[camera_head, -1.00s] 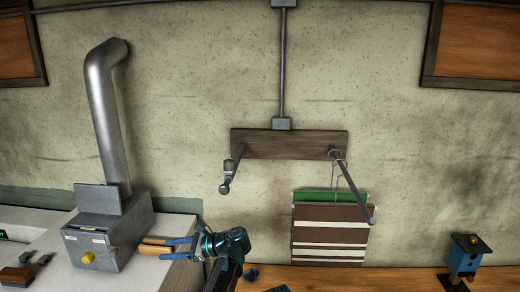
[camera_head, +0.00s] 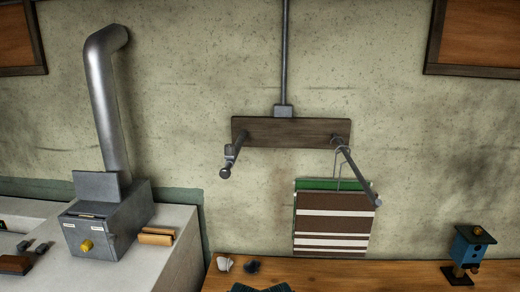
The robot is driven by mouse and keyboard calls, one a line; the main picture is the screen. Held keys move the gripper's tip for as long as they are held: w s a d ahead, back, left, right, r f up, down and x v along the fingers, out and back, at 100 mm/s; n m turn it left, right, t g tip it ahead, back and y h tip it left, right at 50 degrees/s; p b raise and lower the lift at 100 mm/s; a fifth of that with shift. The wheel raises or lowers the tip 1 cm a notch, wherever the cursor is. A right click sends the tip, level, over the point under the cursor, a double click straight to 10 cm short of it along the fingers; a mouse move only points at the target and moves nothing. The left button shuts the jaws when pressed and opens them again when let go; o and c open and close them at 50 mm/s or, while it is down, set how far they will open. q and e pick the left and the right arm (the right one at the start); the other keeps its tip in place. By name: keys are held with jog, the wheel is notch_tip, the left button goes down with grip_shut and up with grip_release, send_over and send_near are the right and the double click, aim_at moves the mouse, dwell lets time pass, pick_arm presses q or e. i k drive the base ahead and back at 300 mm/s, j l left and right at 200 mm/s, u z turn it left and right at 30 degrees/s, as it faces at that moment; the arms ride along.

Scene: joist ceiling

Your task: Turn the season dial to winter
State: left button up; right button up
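The dial appears to be the yellow knob (camera_head: 86,246) on the front face of a grey metal box (camera_head: 125,222) at the left. Two small pale labels (camera_head: 97,226) sit above the knob, one to each side; their writing is too small to read. I cannot tell which setting the knob points to. Nothing touches the knob. Neither of my grippers is in view.
The box stands on a pale counter (camera_head: 175,262), with a silver pipe (camera_head: 107,105) rising behind it. Orange-brown blocks (camera_head: 156,237) lie right of it. Dark blocks (camera_head: 15,265) lie left. A wooden bench (camera_head: 370,275) holds a blue birdhouse (camera_head: 470,250) and a small white object (camera_head: 224,264).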

aim_at(87, 245)
jog(key=u, duration=1.4)
jog(key=k+j, duration=0.35)
jog(key=j, duration=0.2)
jog(key=i+l, duration=0.35)
jog(key=l, duration=0.2)
